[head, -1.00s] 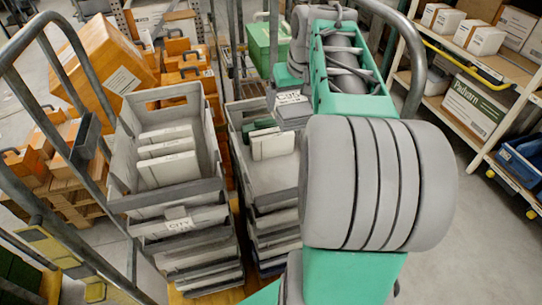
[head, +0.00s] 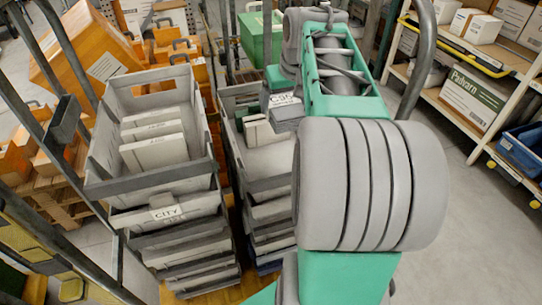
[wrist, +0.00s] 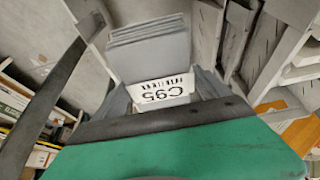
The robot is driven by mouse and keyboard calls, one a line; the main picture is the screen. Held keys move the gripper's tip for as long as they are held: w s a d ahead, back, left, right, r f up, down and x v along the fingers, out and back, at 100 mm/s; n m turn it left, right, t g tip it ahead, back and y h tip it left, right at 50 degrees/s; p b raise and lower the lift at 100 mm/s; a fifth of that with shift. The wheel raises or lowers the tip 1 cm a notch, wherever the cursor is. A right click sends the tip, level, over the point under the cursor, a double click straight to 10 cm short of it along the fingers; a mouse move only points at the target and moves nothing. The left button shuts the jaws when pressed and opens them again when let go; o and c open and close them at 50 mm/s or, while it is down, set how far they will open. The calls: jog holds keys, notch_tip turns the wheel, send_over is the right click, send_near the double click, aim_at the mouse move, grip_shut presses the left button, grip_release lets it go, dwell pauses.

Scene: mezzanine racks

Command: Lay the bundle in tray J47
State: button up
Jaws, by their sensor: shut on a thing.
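My gripper (wrist: 163,88) is shut on a grey layered bundle (wrist: 150,48) with a white label reading C95. In the head view the bundle (head: 286,117) hangs beside the right-hand stack of grey trays, and my arm hides most of the fingers. It appears above or near that stack's top tray (head: 268,184); I cannot tell the height. That tray holds white and green bundles at its far end. No label reading J47 is legible.
A metal frame (head: 60,52) rises at the left, with another upright (head: 419,60) at the right. Orange crates (head: 172,45) and a green box (head: 258,35) stand behind. A shelf rack with cartons (head: 470,95) is at right, with bare floor before it.

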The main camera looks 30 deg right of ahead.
notch_tip(320, 180, down, 18)
jog(key=b, duration=0.4)
jog(key=shift+f, duration=0.2)
jog(key=shift+f, duration=0.1)
jog(key=shift+f+b, duration=0.5)
jog(key=shift+f, duration=0.05)
jog(key=o, duration=1.4)
jog(key=shift+o, duration=0.2)
jog(key=shift+r+p, duration=0.3)
jog(key=shift+r, duration=0.05)
jog(key=p+v, duration=0.1)
jog(key=v, duration=1.1)
jog(key=shift+r, duration=0.3)
